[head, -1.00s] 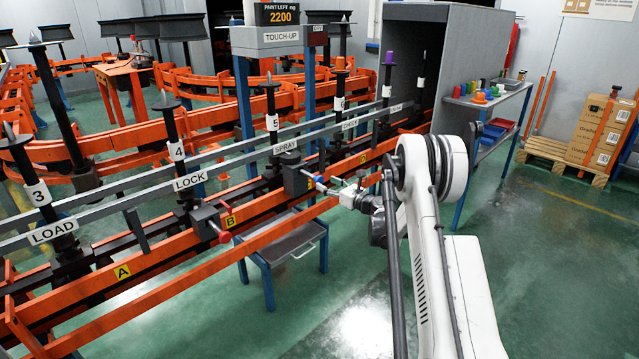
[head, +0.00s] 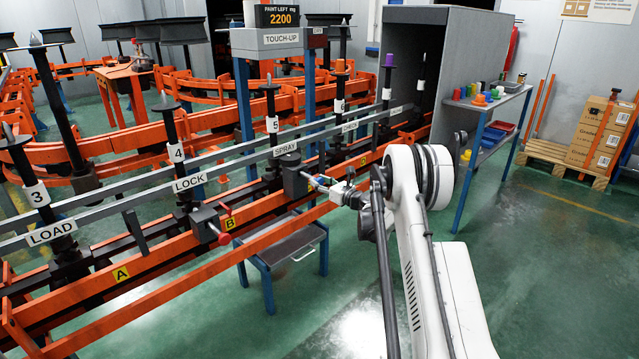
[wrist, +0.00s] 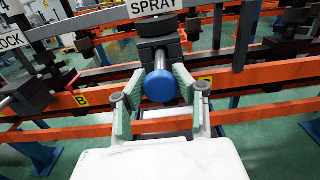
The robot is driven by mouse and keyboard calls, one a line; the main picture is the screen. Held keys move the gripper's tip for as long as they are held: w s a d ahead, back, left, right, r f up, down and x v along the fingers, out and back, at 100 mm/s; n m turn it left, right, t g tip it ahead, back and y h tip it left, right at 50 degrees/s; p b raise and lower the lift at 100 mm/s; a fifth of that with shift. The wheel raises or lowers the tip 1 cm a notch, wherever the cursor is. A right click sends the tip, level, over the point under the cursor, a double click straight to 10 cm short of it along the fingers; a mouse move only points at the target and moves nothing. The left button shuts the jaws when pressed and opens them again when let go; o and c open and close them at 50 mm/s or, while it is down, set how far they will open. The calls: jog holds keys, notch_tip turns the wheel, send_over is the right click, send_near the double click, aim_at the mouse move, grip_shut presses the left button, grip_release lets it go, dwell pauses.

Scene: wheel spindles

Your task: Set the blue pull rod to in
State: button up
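The blue pull rod (wrist: 160,88) shows in the wrist view as a round blue knob on a metal shaft. Its shaft comes out of a dark block (wrist: 161,50) below the SPRAY label. My gripper (wrist: 158,92) is open, with one green-padded finger on each side of the knob. Gaps show between the knob and both pads. In the head view my gripper (head: 322,184) is right in front of the dark block (head: 294,176) at the SPRAY station.
Orange rails (head: 130,269) run along the line beside the arm. A block with a red-tipped handle (head: 222,237) stands at the LOCK station (head: 189,183), to the left. A dark-topped blue stand (head: 290,246) is below the gripper. Open green floor lies in front.

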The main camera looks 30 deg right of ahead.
grip_shut()
jog(key=shift+w, duration=0.1)
jog(key=x, duration=0.3)
jog(key=shift+b, duration=0.3)
jog(key=shift+w, duration=0.1)
jog(key=o, duration=1)
grip_release()
jog(key=shift+a, duration=0.1)
jog(key=v, duration=1.2)
jog(key=shift+r, duration=0.1)
